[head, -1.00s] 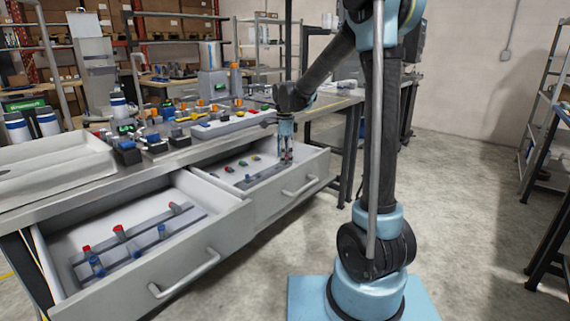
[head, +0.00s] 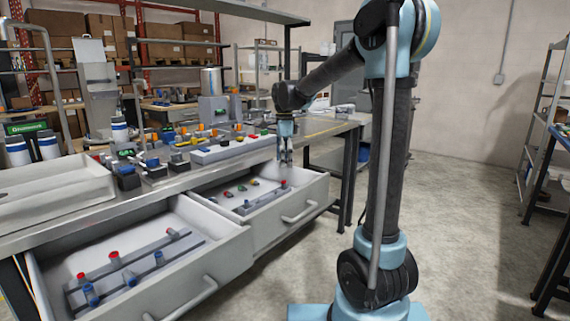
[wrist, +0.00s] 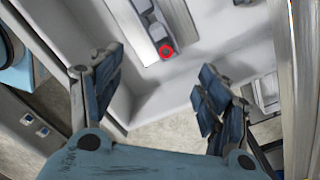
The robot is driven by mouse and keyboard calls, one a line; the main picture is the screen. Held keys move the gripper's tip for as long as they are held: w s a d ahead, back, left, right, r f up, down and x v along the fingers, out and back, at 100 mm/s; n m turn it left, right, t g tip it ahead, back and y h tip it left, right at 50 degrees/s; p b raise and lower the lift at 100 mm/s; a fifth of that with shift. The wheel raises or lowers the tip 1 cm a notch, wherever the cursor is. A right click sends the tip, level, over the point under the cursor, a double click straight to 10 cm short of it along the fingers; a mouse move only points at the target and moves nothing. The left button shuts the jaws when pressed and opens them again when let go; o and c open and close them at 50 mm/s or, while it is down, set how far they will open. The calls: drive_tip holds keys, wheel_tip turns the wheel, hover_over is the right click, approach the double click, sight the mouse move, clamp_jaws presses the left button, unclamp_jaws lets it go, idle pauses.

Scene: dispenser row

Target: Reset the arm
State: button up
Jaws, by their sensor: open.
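My gripper (head: 285,158) hangs pointing down over the far end of the right open drawer (head: 298,208) in the head view. In the wrist view its two blue fingers (wrist: 165,98) stand well apart with nothing between them. Below and ahead of them is a grey rack with a red ring-shaped piece (wrist: 167,51) at its end. The same rack (head: 262,200) lies inside the right drawer in the head view, with a red-topped piece at its far end, apart from the fingers.
The left drawer (head: 228,262) is also open, with red and blue pieces on racks. The workbench (head: 178,182) above carries a white tray (head: 50,190), several small devices and a white button panel (head: 230,150). Open floor (head: 460,200) lies to the right.

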drive_tip(key=s+d+f+n+t, duration=0.1)
drive_tip(key=s+d+f+n, duration=0.1)
drive_tip(key=s+d+n, duration=0.95)
drive_tip(key=s+d+f+n, duration=0.1)
drive_tip(key=s+d+f, duration=0.2)
drive_tip(key=s, duration=0.4)
drive_tip(key=s+d+f+n+t, duration=0.1)
drive_tip(key=s+d+f+n, duration=0.1)
drive_tip(key=s+d+f, duration=0.2)
drive_tip(key=s+d+f+n, duration=0.2)
drive_tip(key=s+f, duration=0.4)
drive_tip(key=s, duration=0.3)
drive_tip(key=shift+s+d+f+t, duration=0.2)
drive_tip(key=shift+s+d+t, duration=0.15)
drive_tip(key=shift+d, duration=0.3)
